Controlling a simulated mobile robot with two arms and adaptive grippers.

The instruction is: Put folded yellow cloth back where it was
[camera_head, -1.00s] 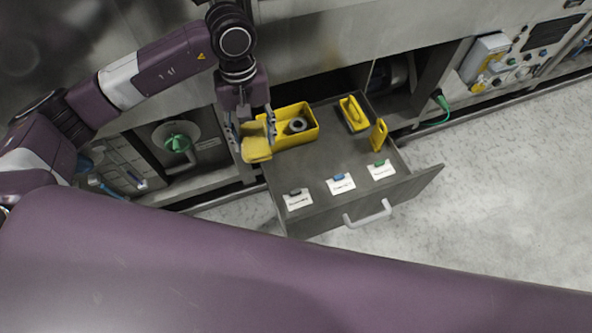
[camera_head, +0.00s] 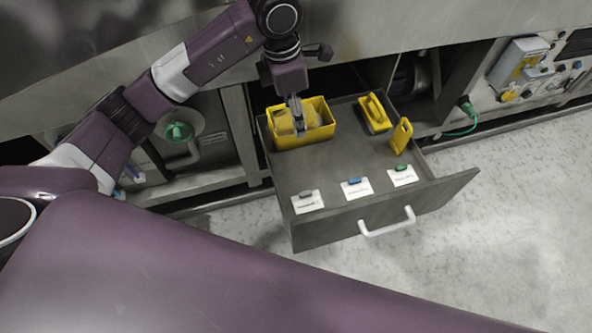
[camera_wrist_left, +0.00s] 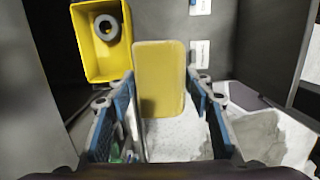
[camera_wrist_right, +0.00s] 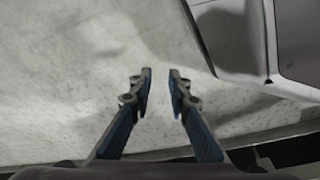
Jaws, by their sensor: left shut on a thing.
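My left gripper (camera_head: 299,117) is shut on the folded yellow cloth (camera_head: 285,122). In the head view the cloth shows within the outline of the yellow bin (camera_head: 318,133), in the drawer's back left corner; I cannot tell whether it rests inside or hangs above. In the left wrist view the cloth (camera_wrist_left: 158,78) is between the fingers (camera_wrist_left: 163,88), and the bin (camera_wrist_left: 86,68) with a grey ring (camera_wrist_left: 107,27) shows beside it. In the head view the ring is hidden. My right gripper (camera_wrist_right: 159,77) is empty, its fingertips slightly apart above the pale floor.
The grey drawer (camera_head: 285,177) is pulled out, with a white handle (camera_head: 388,224). A yellow tray (camera_head: 375,113) and an upright yellow piece (camera_head: 401,137) are at its right. Several labelled cards lie along its front. A green connector (camera_head: 466,106) is at the right.

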